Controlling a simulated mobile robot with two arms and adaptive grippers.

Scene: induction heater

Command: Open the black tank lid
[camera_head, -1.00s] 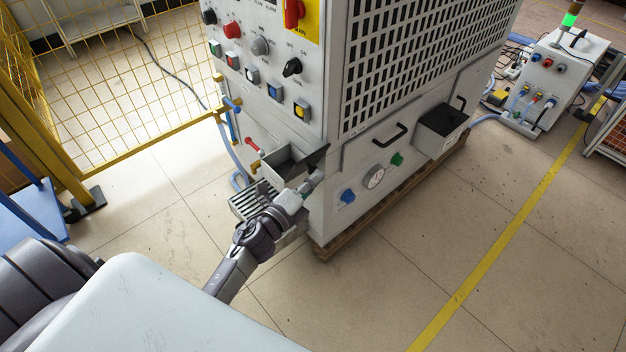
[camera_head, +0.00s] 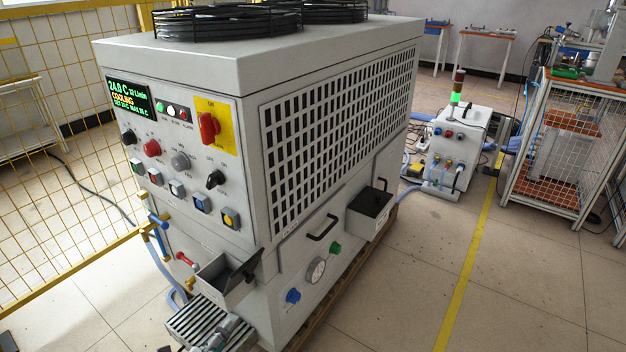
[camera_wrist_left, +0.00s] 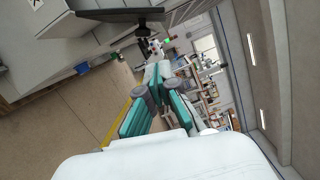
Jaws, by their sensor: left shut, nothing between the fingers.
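The small grey tank (camera_head: 220,284) sticks out low on the front corner of the grey machine. Its black lid (camera_head: 246,268) stands tilted up at the tank's right side, and the tank's top is uncovered. In the left wrist view the lid (camera_wrist_left: 120,15) is a dark plate near the top edge. My left gripper (camera_head: 232,325) is at the bottom of the head view, below and apart from the lid. Its teal-padded fingers (camera_wrist_left: 158,78) also show in the wrist view, shut and empty. My right gripper is in neither view.
A second box with a black top (camera_head: 371,198) sits farther right on the machine's side. A black handle (camera_head: 323,228), a gauge (camera_head: 316,270) and a blue knob (camera_head: 293,296) are near the tank. A slatted grey grate (camera_head: 195,318) lies below it.

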